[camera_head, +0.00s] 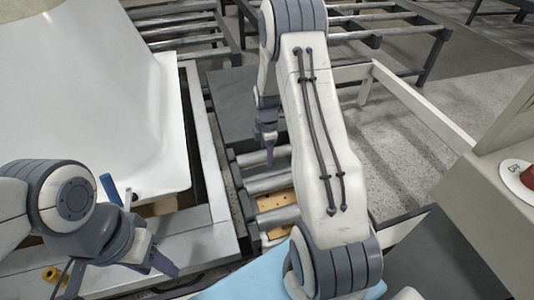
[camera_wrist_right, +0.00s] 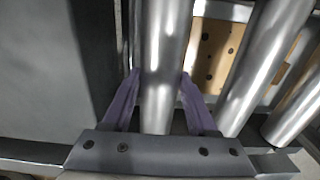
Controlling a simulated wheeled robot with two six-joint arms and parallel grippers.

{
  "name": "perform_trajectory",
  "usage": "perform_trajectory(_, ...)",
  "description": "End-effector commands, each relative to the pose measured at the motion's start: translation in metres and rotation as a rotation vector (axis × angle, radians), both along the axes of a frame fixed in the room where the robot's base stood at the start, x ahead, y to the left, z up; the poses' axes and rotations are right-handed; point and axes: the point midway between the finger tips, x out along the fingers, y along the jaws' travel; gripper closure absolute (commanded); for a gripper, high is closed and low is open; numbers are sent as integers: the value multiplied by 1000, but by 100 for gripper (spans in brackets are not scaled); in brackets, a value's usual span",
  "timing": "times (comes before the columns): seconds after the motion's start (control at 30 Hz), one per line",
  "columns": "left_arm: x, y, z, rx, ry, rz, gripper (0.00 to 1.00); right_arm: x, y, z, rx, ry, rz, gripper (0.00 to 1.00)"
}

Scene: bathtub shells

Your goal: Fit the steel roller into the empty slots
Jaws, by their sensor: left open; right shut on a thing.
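My right gripper (camera_head: 267,150) reaches down at the far end of the roller conveyor. In the right wrist view its two purple fingers (camera_wrist_right: 160,95) are shut on a shiny steel roller (camera_wrist_right: 163,45), one finger on each side. That roller shows in the head view (camera_head: 250,159); I cannot tell whether its ends sit in slots. Two other rollers lie in the frame, a middle one (camera_head: 266,184) and a nearer one (camera_head: 278,216). My right arm hides their right ends. My left gripper (camera_head: 122,275) is open and empty at the lower left.
A large white shell (camera_head: 100,90) lies on a grey-framed table at left. A tan plate with holes (camera_head: 275,201) shows between the rollers. A dark flat surface (camera_head: 235,105) lies beyond them. A control box with a red button (camera_head: 527,177) stands at right. Light blue material (camera_head: 245,280) lies in front.

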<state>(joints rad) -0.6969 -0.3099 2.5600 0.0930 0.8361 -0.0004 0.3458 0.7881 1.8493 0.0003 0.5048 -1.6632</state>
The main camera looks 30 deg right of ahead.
Motion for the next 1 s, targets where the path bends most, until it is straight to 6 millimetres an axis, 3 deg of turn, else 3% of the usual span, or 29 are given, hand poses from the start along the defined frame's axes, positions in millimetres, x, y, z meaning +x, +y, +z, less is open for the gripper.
perform_trajectory(0.03, 0, 0, -1, 0, 0, 0, 50, 0, 0, -2, 0, -1, 0, 100)
perform_trajectory(0.07, 0, 0, -1, 0, 0, 0, 50, 0, 0, -2, 0, 0, 0, 34)
perform_trajectory(0.1, 0, 0, 0, 0, 0, 0, 50, 0, 0, -2, 0, 0, 0, 18)
perform_trajectory(0.13, 0, 0, 0, 0, 0, 0, 50, 0, 0, -2, 0, 0, 0, 11)
perform_trajectory(0.43, 0, 0, 0, 0, 0, 0, 50, 0, 0, -1, 0, 0, 0, 11)
perform_trajectory(0.57, 0, 0, 3, 0, 0, 0, 50, 0, 0, 9, 0, -1, 0, 11)
perform_trajectory(1.0, 0, 0, 25, 0, 0, 0, 50, 1, 0, 97, -1, -2, 0, 11)
